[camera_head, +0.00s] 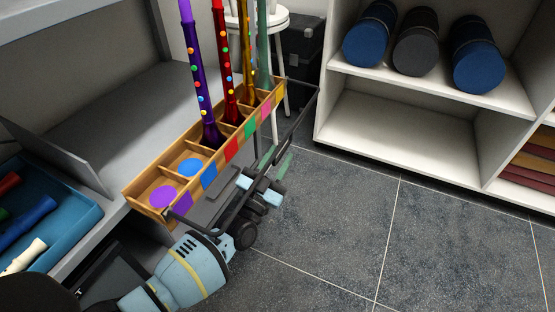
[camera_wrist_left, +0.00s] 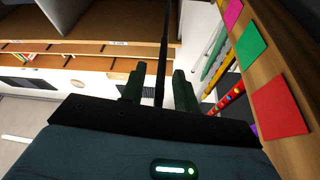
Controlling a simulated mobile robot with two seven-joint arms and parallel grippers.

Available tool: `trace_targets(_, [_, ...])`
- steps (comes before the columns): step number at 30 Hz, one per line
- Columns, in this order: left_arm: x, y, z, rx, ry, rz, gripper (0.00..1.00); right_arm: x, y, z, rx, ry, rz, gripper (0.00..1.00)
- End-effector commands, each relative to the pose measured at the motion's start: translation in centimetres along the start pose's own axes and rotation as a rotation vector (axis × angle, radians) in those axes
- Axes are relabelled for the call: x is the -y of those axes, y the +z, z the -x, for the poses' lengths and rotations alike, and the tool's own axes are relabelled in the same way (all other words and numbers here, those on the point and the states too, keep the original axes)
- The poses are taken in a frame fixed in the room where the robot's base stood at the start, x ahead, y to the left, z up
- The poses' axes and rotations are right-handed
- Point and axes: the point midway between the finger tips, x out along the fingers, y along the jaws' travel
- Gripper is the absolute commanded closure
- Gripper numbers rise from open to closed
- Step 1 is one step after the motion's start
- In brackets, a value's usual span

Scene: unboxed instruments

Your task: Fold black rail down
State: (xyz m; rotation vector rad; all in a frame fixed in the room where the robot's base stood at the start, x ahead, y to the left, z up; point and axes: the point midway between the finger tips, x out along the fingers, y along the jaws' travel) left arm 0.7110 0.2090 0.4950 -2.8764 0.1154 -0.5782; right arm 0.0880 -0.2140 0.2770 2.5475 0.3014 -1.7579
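The black rail (camera_head: 303,115) is a thin bar along the front of the wooden instrument rack (camera_head: 142,201). It stands out from the rack's front side, with its far corner near the rack's far end. My left gripper (camera_head: 277,162) is at the rail, in front of the rack, with its green fingers pointing away along the floor side. In the left wrist view the rail (camera_wrist_left: 163,50) runs between the two dark green fingers (camera_wrist_left: 158,88). Gaps show beside the rail, so the fingers look open around it. My right gripper is in neither view.
Several colourful instruments, including a purple one (camera_head: 196,80) and a red one (camera_head: 224,60), stand upright in the rack. A blue tray (camera_head: 75,225) lies at left. A white shelf (camera_head: 385,130) with cylindrical cases stands at the back right. The tiled floor (camera_head: 420,240) is clear.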

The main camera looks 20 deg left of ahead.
Motion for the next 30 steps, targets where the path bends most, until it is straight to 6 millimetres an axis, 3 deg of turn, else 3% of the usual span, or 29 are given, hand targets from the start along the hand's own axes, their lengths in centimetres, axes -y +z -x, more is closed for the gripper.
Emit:
trace_targets(1, [0.0,0.0,0.0,0.000,0.000,0.000,0.74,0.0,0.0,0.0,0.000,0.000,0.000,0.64])
trace_targets(7, [0.0,0.0,0.0,0.000,0.000,0.000,1.00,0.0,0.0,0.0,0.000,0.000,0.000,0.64])
trace_targets(17, [0.0,-0.2,0.0,0.000,-0.004,0.009,1.00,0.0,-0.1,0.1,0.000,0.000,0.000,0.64])
trace_targets(24, [0.0,-2.9,-1.1,-0.004,-0.080,0.190,1.00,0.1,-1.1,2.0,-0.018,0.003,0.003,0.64])
trace_targets(30, [0.2,-4.0,-1.6,-0.004,-0.126,0.301,1.00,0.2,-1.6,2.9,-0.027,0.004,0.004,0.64])
